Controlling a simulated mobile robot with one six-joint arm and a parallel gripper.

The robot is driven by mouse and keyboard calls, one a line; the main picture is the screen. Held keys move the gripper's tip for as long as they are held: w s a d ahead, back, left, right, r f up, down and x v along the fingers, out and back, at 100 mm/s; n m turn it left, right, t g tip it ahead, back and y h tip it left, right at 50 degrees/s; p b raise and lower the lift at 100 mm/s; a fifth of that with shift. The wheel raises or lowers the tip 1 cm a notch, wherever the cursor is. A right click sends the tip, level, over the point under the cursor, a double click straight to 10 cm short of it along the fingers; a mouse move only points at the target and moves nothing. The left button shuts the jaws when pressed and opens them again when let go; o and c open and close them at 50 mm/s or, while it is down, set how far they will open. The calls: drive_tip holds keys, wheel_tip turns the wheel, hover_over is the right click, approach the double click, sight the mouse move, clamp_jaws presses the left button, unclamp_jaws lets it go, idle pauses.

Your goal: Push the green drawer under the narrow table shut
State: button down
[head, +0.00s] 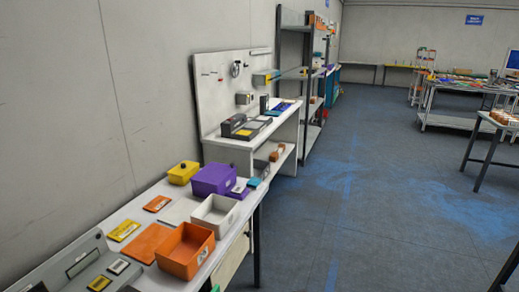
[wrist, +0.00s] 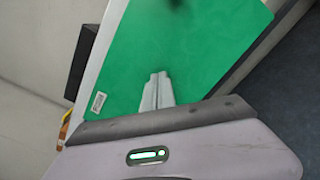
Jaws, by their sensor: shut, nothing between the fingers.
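The green drawer (wrist: 185,50) fills the upper middle of the wrist view as a flat green face with a small white barcode label (wrist: 98,103) near its left corner. My gripper (wrist: 160,76) is shut and empty, its pale fingertips over the green face; I cannot tell whether they touch it. A dark blurred spot lies on the green near the top edge. In the head view only a small green patch (head: 215,288) shows at the bottom edge, beside the narrow table (head: 112,215). How far the drawer stands out is hidden there.
On the table stand an orange bin (head: 186,250), a white bin (head: 214,215), a purple box (head: 213,180) and a yellow box (head: 183,173). A dark table leg (head: 257,245) stands at its right end. The blue-grey floor (head: 370,215) to the right is open.

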drive_tip(key=shift+b+x, duration=1.4)
drive_tip(key=shift+x, duration=1.1)
drive_tip(key=p+v, duration=0.3)
drive_tip(key=v, duration=1)
drive_tip(key=shift+r, duration=0.1)
